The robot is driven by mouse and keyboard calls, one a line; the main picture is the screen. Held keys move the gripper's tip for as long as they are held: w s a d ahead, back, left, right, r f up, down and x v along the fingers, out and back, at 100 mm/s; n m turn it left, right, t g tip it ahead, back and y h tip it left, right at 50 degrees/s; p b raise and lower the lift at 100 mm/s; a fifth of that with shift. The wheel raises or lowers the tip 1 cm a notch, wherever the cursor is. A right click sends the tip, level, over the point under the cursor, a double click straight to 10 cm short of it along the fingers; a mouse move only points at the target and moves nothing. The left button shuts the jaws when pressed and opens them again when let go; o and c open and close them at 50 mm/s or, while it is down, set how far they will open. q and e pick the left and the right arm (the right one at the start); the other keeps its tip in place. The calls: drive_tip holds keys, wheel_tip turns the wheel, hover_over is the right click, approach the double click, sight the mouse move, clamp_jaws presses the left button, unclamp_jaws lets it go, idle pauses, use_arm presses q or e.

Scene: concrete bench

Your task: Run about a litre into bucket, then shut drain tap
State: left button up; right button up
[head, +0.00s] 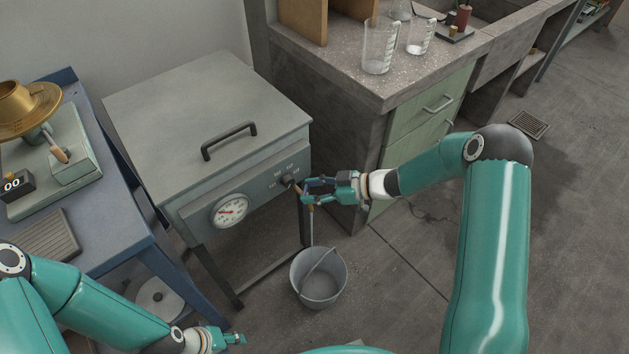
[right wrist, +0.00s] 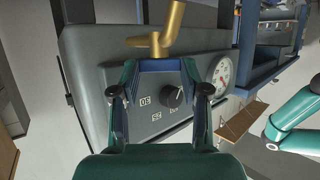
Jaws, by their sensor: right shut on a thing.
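The drain tap (right wrist: 165,40) is brass and sits low on the front of the grey lidded tank (head: 205,110). My right gripper (head: 310,190) is at it, shut on the tap; the fingers hide part of the grip. In the right wrist view the brass shows at the fingertips. A thin pale streak, which looks like water, hangs from the spout (head: 311,208) down to the bucket (head: 320,290). The grey bucket stands upright on the floor below, its handle across the opening; the level inside is unclear. My left gripper (head: 234,338) is low in the head view, away from everything.
A round gauge (head: 230,210) and a black knob (head: 288,181) are on the tank front. A blue bench (head: 115,225) with a brass-topped device stands left. A concrete counter (head: 330,75) with glass beakers (head: 380,46) stands behind right. The floor right of the bucket is clear.

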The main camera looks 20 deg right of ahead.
drive_tip(key=n+g, duration=0.1)
drive_tip(key=n+g+y, duration=0.1)
drive_tip(key=shift+w+d+n+g, duration=0.2)
drive_tip(key=shift+w+n+g, duration=0.1)
drive_tip(key=shift+w+g, duration=0.1)
drive_tip(key=shift+w+r+y, duration=0.1)
drive_tip(key=shift+r+y, duration=0.05)
drive_tip(key=shift+y, duration=0.15)
drive_tip(key=o, duration=1)
drive_tip(key=shift+c, duration=0.2)
drive_tip(key=shift+o, duration=0.9)
drive_tip(key=shift+n, duration=0.3)
drive_tip(key=shift+g, duration=0.3)
drive_tip(key=v, duration=0.7)
drive_tip(key=shift+d, duration=0.4)
drive_tip(key=shift+c, duration=0.2)
